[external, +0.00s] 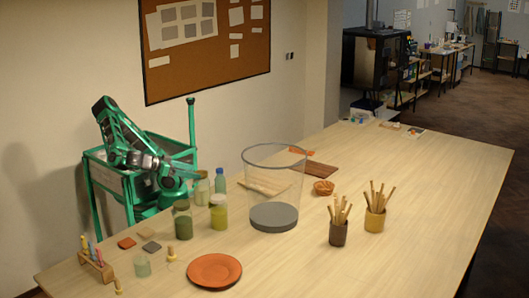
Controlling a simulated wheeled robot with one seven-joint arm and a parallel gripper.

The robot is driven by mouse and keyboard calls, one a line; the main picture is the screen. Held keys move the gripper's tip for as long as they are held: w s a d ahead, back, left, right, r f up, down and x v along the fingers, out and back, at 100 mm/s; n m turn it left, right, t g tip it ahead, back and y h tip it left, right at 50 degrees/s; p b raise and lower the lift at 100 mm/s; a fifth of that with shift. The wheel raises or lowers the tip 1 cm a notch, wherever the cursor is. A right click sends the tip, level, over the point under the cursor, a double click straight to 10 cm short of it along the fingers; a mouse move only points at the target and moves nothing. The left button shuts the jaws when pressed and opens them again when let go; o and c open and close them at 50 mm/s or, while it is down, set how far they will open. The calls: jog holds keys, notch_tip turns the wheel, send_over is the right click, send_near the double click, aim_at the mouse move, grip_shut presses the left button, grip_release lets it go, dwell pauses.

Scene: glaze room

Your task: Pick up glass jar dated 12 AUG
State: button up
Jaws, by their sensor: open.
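Several glass jars stand at the left-middle of the table in the external view: a dark green jar (183,226), a yellow-green jar (218,216) and a pale jar (202,193) behind them. Any date labels are too small to read, so I cannot tell which jar is dated 12 AUG. My gripper (190,178) is open at the end of my green arm, at the table's left edge, close to the pale jar and apparently empty. Its fingertips are small and partly unclear, and I cannot tell whether it touches a jar.
A terracotta plate (214,271), a tool rack (97,263) and two tool cups (339,233) (375,220) stand around. The table's right side is clear.

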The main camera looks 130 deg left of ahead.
send_over(202, 188)
jog(key=s+a, duration=0.2)
jog(key=s, duration=0.1)
jog(key=shift+w+a+f, duration=0.1)
jog(key=shift+f, duration=0.55)
jog(key=shift+w+a+f, duration=0.1)
jog(key=shift+f, duration=0.55)
grip_shut()
